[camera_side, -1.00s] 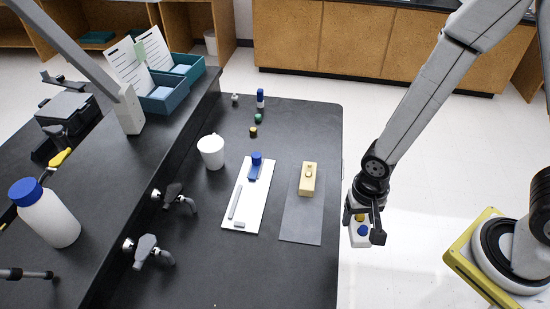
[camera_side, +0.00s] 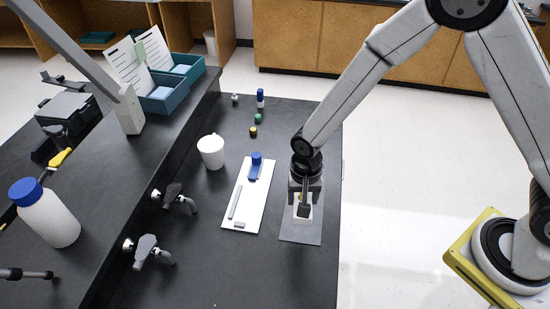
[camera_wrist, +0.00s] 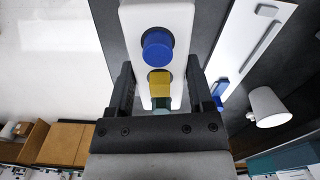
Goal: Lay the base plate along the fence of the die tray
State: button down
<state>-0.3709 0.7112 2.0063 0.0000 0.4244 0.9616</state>
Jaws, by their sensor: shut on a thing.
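The base plate (camera_wrist: 128,20) is a white bar with a blue round post (camera_wrist: 158,48), a yellow block-like post (camera_wrist: 160,85) and a teal one partly hidden below. My gripper (camera_wrist: 160,78) is shut on it, one finger at each side. In the side view the white plate (camera_side: 303,198) hangs below my gripper (camera_side: 304,204), over the grey mat; its height cannot be told. The white die tray (camera_side: 245,202) lies to the left. A long grey bar on it (camera_side: 234,203) looks like the fence. It also carries a blue clamp-like piece (camera_side: 255,169) and a small grey block (camera_side: 240,225).
The grey mat (camera_side: 300,234) lies near the table's right edge. A white mug (camera_side: 211,151) stands left of the tray. Small blue, green and yellow pieces (camera_side: 258,118) stand at the back. The front table is clear.

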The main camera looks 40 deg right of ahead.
jog(key=m, duration=0.1)
send_near(250, 205)
jog(key=shift+w+r, duration=0.1)
dwell(0.4)
dwell(0.3)
jog(key=shift+f, duration=3.05)
jog(key=shift+f, duration=0.4)
grip_release()
jog(key=shift+r, duration=0.15)
notch_tip(250, 205, up, 8)
jog(key=shift+f, duration=0.25)
